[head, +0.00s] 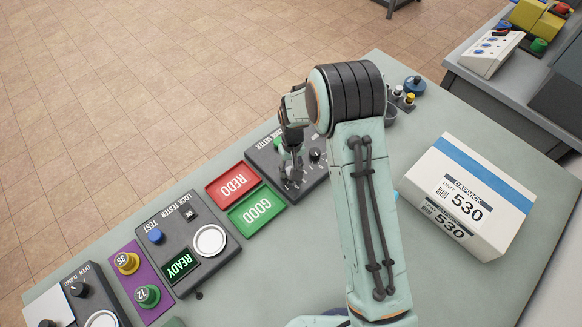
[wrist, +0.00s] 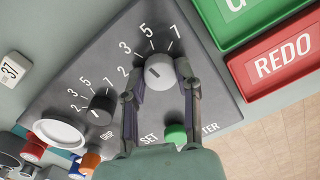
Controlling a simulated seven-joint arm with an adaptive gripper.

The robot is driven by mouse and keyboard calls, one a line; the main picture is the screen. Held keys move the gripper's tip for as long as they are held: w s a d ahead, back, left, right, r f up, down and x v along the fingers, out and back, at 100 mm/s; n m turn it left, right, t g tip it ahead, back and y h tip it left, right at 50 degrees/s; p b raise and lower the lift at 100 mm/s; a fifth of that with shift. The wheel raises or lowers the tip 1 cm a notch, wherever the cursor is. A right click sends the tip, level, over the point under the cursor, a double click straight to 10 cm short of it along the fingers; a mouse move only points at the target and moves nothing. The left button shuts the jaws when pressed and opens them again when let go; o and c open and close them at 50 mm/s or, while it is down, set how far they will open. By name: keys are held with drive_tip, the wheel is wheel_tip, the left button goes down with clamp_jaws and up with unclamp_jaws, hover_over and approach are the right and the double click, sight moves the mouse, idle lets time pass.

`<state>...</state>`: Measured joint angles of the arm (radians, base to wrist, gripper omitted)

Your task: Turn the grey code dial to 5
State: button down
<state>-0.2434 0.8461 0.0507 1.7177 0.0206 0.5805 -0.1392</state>
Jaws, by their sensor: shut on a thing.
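The grey code dial (wrist: 159,72) sits on the dark setter panel (wrist: 215,95), with printed numbers 2, 3, 5 and 7 around its far side. A short dark mark shows on its top, left of centre; I cannot tell for certain which number it points at. My gripper (wrist: 160,84) is shut on the dial, one finger on each side. In the head view my gripper (head: 291,180) reaches down onto the same panel (head: 262,152), and the grey dial is hidden behind the fingers.
A black dial (wrist: 101,109) with its own numbers, a green button (wrist: 175,134) and a white round piece (wrist: 60,134) are close by. Red REDO (head: 231,184) and green GOOD (head: 257,211) trays adjoin the panel. A white box (head: 468,195) stands right of my arm.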

drive_tip(key=m, duration=0.4)
drive_tip(key=shift+m, duration=0.3)
idle(0.3)
drive_tip(key=c, duration=0.8)
unclamp_jaws()
drive_tip(key=shift+r, duration=0.1)
wheel_tip(320, 180, up, 12)
drive_tip(key=shift+d+f, duration=0.1)
